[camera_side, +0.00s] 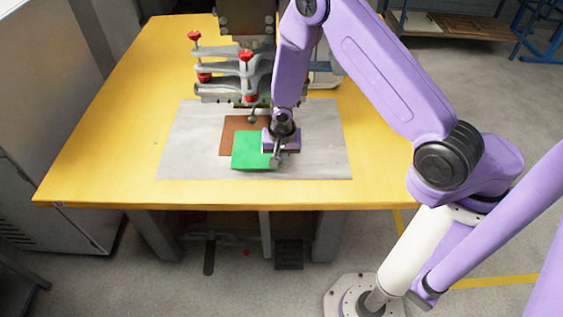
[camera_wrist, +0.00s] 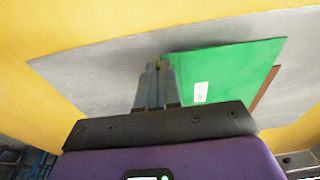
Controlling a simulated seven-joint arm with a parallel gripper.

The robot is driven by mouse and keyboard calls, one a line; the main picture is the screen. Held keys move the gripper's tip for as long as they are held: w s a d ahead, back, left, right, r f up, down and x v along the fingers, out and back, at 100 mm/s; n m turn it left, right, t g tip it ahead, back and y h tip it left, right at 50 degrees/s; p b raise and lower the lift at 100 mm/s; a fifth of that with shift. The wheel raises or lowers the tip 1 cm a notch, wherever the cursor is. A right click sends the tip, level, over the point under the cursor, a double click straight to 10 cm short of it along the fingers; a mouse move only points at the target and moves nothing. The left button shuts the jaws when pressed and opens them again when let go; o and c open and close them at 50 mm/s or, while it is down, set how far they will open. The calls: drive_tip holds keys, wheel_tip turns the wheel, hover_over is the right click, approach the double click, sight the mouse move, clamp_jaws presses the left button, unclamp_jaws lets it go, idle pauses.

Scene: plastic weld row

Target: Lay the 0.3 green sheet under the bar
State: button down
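The green sheet (camera_side: 250,152) lies flat-on over the front part of a brown sheet and the grey mat. In the wrist view the green sheet (camera_wrist: 228,72) carries a small white label, too blurred to read. My gripper (camera_side: 277,162) is at the right edge of the green sheet in the side view. In the wrist view its fingers (camera_wrist: 155,70) are close together, with the sheet's edge between them. A faint shadow edges the sheet, but its height is hard to judge. The press's lower bar (camera_side: 228,99) is behind the sheets, partly hidden by my arm.
The brown sheet (camera_side: 229,138) lies between the green sheet and the press. The grey mat (camera_side: 185,150) is bare on both sides. The press with red knobs (camera_side: 246,57) stands at the back of the yellow table (camera_side: 110,130). The table's left side is clear.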

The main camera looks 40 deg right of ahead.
drive_tip(key=shift+w+d+f, duration=0.15)
drive_tip(key=shift+w+d, duration=3.15)
drive_tip(key=shift+f, duration=1.1)
drive_tip(key=shift+f, duration=0.1)
drive_tip(key=c, duration=1.2)
unclamp_jaws()
drive_tip(key=shift+c, duration=0.2)
drive_tip(key=shift+r, duration=1.6)
drive_tip(key=shift+s+a+r, duration=0.2)
drive_tip(key=shift+s+a, duration=0.75)
drive_tip(key=shift+s+a+r, duration=0.2)
drive_tip(key=shift+s+a, duration=0.7)
drive_tip(key=shift+a, duration=0.05)
drive_tip(key=shift+s+a+r, duration=0.2)
drive_tip(key=shift+s+a, duration=0.75)
